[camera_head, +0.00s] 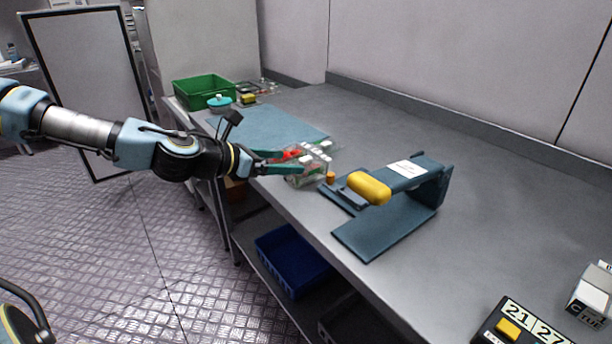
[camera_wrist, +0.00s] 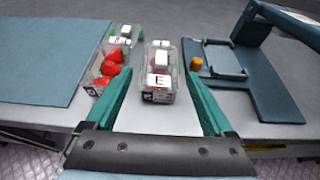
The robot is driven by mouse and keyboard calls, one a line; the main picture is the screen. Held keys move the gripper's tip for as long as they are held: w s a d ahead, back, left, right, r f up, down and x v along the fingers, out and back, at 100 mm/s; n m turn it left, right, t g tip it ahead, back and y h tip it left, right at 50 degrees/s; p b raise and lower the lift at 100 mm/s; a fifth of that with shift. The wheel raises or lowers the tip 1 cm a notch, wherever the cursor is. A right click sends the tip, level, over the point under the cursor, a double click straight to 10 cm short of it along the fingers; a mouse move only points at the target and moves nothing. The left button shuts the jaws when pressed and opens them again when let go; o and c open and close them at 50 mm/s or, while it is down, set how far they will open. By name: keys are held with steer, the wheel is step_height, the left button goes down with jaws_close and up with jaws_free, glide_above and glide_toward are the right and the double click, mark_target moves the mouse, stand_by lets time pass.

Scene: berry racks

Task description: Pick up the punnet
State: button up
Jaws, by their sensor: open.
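One punnet (camera_wrist: 158,92) holds white blocks, the front one marked E, and shows between my fingers in the wrist view. The other punnet (camera_wrist: 104,78), just left of it, holds red berries and white pieces. In the head view the punnets (camera_head: 312,172) overlap behind my fingers, so I cannot separate them well. My gripper (camera_head: 293,162) is open with teal fingers, one on each side of the white-block punnet in the wrist view (camera_wrist: 159,75). I cannot tell whether either finger touches a punnet.
A blue-grey press-like stand (camera_head: 432,190) with a yellow handle (camera_head: 369,188) is right of the punnets, a small orange knob (camera_head: 331,177) between. A blue mat (camera_head: 290,125) lies behind left, with a green crate (camera_head: 203,93) beyond. A blue bin (camera_head: 292,262) sits below.

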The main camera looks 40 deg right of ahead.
mark_target(300, 163)
steer(key=x, duration=0.4)
steer(key=shift+s+d+f+b, duration=0.1)
steer(key=shift+d+b, duration=0.1)
steer(key=shift+b, duration=0.15)
steer(key=p+x, duration=0.1)
steer(key=x, duration=0.3)
steer(key=shift+d+p, duration=0.2)
steer(key=shift+p, duration=0.1)
steer(key=shift+d+f, duration=0.4)
steer(key=shift+d, duration=0.1)
steer(key=shift+c, duration=0.3)
steer(key=c, duration=1.1)
steer(key=shift+c, duration=0.2)
steer(key=shift+r, duration=0.1)
